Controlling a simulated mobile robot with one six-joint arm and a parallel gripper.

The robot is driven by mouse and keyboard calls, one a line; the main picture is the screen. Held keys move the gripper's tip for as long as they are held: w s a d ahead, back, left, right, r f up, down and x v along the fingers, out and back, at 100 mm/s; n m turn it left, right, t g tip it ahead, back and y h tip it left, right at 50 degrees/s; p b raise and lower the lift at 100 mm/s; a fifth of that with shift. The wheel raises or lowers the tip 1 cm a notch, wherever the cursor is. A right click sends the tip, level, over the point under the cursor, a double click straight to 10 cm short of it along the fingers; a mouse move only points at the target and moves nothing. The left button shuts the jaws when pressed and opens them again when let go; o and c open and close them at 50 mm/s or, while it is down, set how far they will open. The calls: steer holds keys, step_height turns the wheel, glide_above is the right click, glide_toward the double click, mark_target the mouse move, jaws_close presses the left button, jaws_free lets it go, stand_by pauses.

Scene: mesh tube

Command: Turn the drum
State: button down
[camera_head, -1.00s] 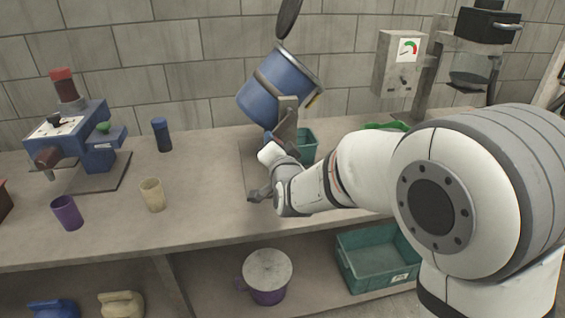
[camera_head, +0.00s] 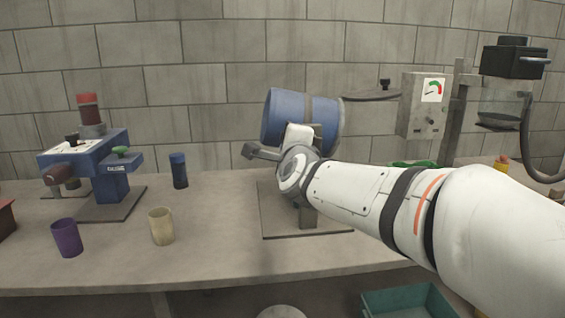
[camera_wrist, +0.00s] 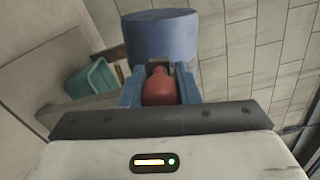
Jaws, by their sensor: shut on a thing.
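The blue drum (camera_head: 282,120) with a grey band sits on its stand over a flat base plate (camera_head: 275,220) on the bench, its axis close to level. A grey lid (camera_head: 370,97) hangs at its right end. In the wrist view, the drum (camera_wrist: 162,36) is just beyond my gripper (camera_wrist: 160,84). The gripper's blue fingers are shut on a red handle (camera_wrist: 160,88), one finger on each side. In the head view, my wrist is in front of the drum's lower part and hides the fingers and handle.
A blue machine (camera_head: 105,165), a dark blue cup (camera_head: 178,171), a purple cup (camera_head: 67,238) and a beige cup (camera_head: 161,226) stand left. A grey gauge box (camera_head: 424,105) is right of the drum. A teal bin (camera_wrist: 92,80) shows in the wrist view.

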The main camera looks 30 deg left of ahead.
steer(key=r+m+b, duration=0.1)
steer(key=m, duration=0.1)
steer(key=r+m, duration=0.1)
steer(key=m, duration=0.1)
steer(key=shift+w+d+r+b, duration=0.2)
steer(key=shift+d+r+b, duration=0.1)
steer(key=shift+d+b, duration=0.1)
steer(key=shift+w+d+r+m+b, duration=0.15)
steer(key=shift+d+r+m+b, duration=0.1)
steer(key=shift+m, duration=0.4)
steer(key=shift+w+d+r+m+b, duration=0.15)
steer(key=shift+r+m, duration=0.1)
steer(key=shift+m, duration=0.4)
steer(key=c, duration=1.1)
jaws_free()
steer(key=shift+s, duration=0.1)
steer(key=v, duration=0.7)
steer(key=shift+s+d, duration=0.25)
steer(key=shift+s, duration=0.05)
